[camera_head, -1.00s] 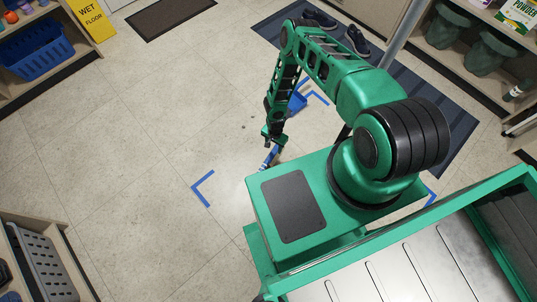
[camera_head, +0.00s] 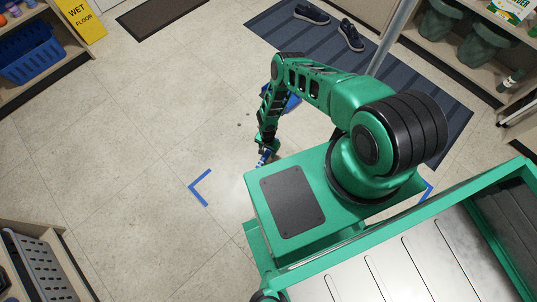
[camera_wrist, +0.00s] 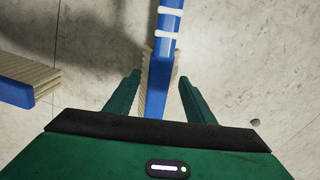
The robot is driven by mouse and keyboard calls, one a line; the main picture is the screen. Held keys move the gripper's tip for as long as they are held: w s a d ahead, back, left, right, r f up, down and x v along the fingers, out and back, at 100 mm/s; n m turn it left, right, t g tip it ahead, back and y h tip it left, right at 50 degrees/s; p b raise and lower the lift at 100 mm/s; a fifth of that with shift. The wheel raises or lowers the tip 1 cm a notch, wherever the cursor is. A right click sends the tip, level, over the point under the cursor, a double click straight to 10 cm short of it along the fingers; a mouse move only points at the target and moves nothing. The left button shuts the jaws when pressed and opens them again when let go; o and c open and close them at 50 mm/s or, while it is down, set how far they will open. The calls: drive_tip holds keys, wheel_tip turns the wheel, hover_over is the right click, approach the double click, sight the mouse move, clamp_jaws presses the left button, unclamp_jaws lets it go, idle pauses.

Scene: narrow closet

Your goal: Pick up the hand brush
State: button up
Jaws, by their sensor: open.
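The hand brush has a blue body with white bands on its handle (camera_wrist: 168,22) and pale bristles along its sides. In the wrist view it runs upward from between the fingers of my gripper (camera_wrist: 159,80). The gripper is open, with one finger on each side of the brush; I cannot tell whether either touches it. In the head view my gripper (camera_head: 266,146) is low over the floor, and a blue part of the brush (camera_head: 264,159) shows below it. The brush's lower end is hidden by the gripper body.
A blue piece with pale bristles (camera_wrist: 18,90) lies left in the wrist view. A blue object (camera_head: 293,103) is partly hidden behind my arm. Blue tape corners (camera_head: 200,188) mark the floor. Shoes (camera_head: 350,36) rest on a striped mat (camera_head: 420,95). Open floor extends left.

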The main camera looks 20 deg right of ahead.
drive_tip(key=c, duration=1.2)
